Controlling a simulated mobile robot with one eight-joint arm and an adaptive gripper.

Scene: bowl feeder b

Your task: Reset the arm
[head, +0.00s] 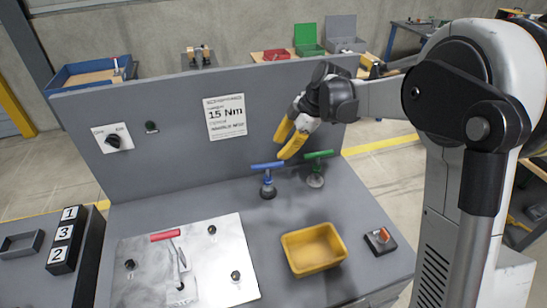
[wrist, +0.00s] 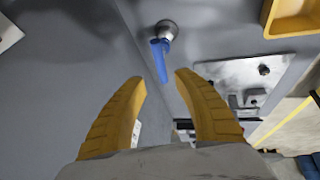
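My gripper (head: 291,141) has yellow fingers and hangs from my arm above the back of the grey bench, near the upright panel. In the wrist view my gripper (wrist: 160,78) has its two fingers spread apart with nothing between them. A blue T-handle tool (head: 267,180) stands upright on the bench below and left of the gripper; it also shows past the fingertips in the wrist view (wrist: 161,58). A green T-handle tool (head: 316,170) stands to its right. The gripper appears apart from both.
A metal plate (head: 210,262) with bolts and a red T-handle (head: 165,236) lies front left. The grey panel (head: 180,165) rises behind the bench. A numbered black block (head: 66,240) is far left.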

